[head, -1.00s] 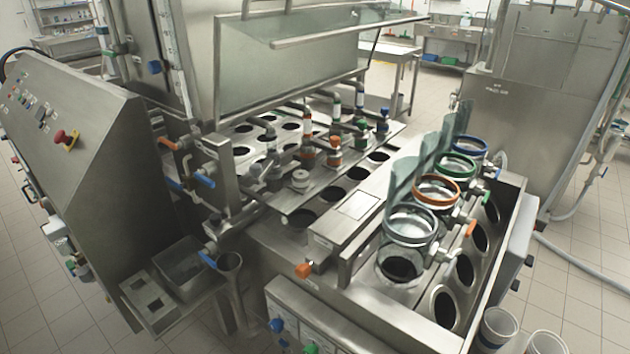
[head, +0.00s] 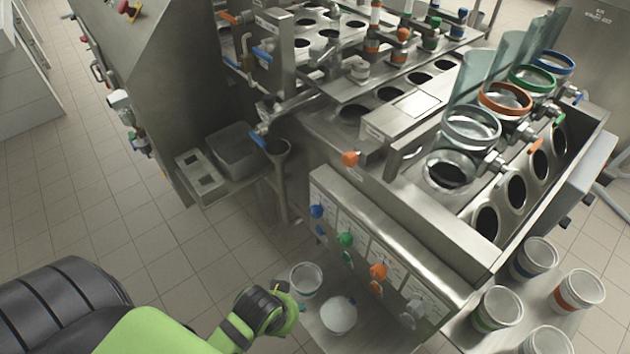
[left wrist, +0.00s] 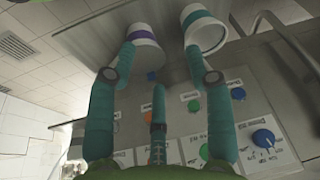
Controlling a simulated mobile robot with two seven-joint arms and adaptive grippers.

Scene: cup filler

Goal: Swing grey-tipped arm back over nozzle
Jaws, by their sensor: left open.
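A row of valve nozzles with coloured caps stands on the steel top in the head view. The nearest fitting (head: 358,69) is pale grey-white, and an orange one (head: 402,36) stands behind it. Small metal swing arms lie among them; I cannot tell for sure which has the grey tip. My left arm comes in low at the left, its black-and-green wrist well below and in front of the machine. My left gripper (left wrist: 160,58) shows in the left wrist view with teal fingers spread and nothing between them. My right gripper is not in view.
The front panel (head: 385,255) has blue, green, orange and grey knobs. White cups (head: 306,279) stand on low shelves below it. Ringed glass fillers (head: 470,125) line the right side. A funnel pipe (head: 279,150) and blue-handled valve stand at the left. Tiled floor is clear at left.

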